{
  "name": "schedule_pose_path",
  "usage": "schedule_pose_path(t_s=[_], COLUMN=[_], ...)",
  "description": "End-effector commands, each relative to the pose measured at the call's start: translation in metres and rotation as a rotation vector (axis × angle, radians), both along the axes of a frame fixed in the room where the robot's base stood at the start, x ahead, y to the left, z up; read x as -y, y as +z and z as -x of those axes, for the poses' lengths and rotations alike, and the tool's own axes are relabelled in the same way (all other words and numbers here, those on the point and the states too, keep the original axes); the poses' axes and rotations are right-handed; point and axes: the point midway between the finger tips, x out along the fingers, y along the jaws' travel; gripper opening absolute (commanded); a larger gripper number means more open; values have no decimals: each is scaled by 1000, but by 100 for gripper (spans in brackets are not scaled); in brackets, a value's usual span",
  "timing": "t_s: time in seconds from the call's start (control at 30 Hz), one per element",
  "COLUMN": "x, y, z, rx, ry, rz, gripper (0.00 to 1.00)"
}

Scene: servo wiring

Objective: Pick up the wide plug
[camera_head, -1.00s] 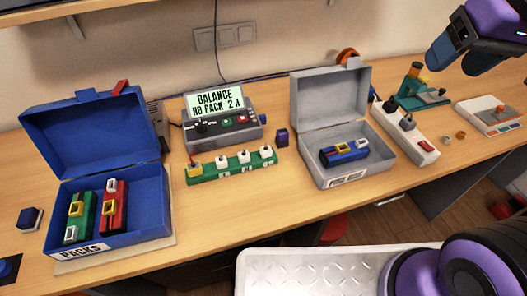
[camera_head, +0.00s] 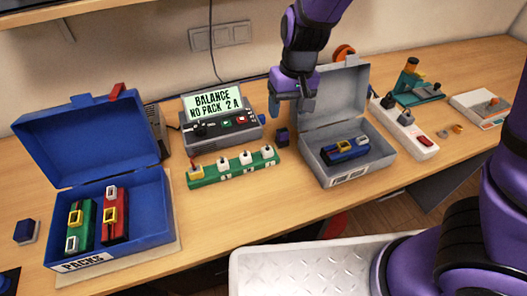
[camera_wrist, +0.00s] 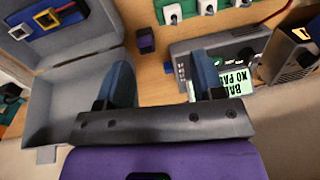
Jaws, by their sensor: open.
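I cannot tell for certain which piece is the wide plug. A small dark purple block (camera_head: 282,137) stands between the strip and the grey box, and is also in the wrist view (camera_wrist: 146,40). My gripper (camera_head: 291,108) is above the back of the table, near this block. In the wrist view its two blue fingers (camera_wrist: 162,75) are apart with nothing between them.
The open grey box (camera_head: 345,172) holds a blue pack; its raised lid (camera_head: 340,100) is close beside my gripper. The charger (camera_head: 222,125) reads "BALANCE NO PACK 2 A". The open blue box (camera_head: 148,215) holds a green and a red pack. A white switch strip (camera_head: 408,132) lies right.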

Motion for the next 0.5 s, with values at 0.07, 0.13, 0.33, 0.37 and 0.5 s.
schedule_pose_path(t_s=[0.07, 0.13, 0.33, 0.37, 0.5], x=[-12, -20, -33, -34, -35], y=[-19, -31, -53, -54, -64], z=[0, -1, -2, -2, -2], rx=[-3, -2, 8, 9, 10], ry=[17, 25, 43, 45, 47], rz=[34, 56, 100, 102, 110], gripper=[62, 62, 62, 62, 62])
